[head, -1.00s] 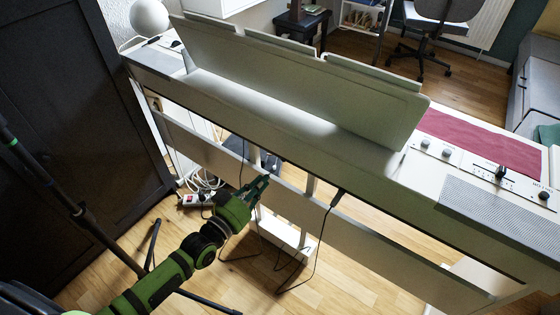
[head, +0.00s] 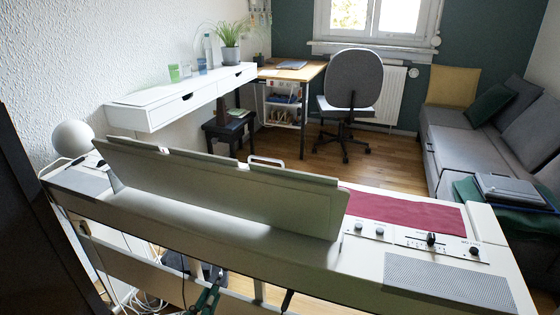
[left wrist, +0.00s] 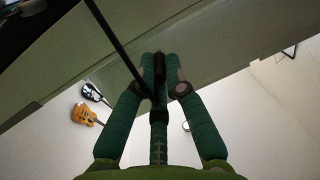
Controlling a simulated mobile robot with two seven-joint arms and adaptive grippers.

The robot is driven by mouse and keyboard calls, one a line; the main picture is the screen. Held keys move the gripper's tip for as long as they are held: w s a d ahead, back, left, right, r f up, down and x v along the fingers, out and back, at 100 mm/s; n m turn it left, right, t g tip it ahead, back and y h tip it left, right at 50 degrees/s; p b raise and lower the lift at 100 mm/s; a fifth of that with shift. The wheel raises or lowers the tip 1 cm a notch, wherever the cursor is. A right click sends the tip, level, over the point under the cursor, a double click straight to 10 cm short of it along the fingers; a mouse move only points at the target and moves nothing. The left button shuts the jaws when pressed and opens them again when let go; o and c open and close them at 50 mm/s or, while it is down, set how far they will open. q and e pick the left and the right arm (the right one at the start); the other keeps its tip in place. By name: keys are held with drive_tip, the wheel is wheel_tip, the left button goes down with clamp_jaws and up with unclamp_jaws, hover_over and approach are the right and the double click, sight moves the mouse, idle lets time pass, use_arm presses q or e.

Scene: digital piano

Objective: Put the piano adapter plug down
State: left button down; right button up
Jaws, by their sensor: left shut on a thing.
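My left gripper (head: 207,298) shows at the bottom edge of the head view, behind the piano, with most of the arm cut off. In the left wrist view its green fingers (left wrist: 160,68) are closed around a small dark thing, seemingly the adapter plug (left wrist: 159,80), mostly hidden between them. A black cable (left wrist: 112,40) runs across that view to the fingers. The white digital piano (head: 200,215) stands across the head view, its music rest (head: 225,190) up. A black plug or cable end (head: 287,300) shows at its back, low in the picture. My right gripper is not in view.
A white round lamp (head: 73,138) stands at the piano's left end. White cables (head: 145,303) lie on the floor at lower left. A white wall shelf (head: 180,97), an office chair (head: 350,85) and a grey sofa (head: 460,150) are beyond the piano.

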use_arm(q)
drive_tip(key=s+a+r+n+y+p, duration=0.1)
drive_tip(key=s+a+r+p, duration=0.1)
drive_tip(key=r+p, duration=0.6)
drive_tip(key=s+a+r+n+y+p, duration=0.1)
drive_tip(key=s+a+r+y+p, duration=0.1)
drive_tip(key=r+p, duration=0.6)
drive_tip(key=shift+s+a+r, duration=0.3)
drive_tip(key=shift+r, duration=0.55)
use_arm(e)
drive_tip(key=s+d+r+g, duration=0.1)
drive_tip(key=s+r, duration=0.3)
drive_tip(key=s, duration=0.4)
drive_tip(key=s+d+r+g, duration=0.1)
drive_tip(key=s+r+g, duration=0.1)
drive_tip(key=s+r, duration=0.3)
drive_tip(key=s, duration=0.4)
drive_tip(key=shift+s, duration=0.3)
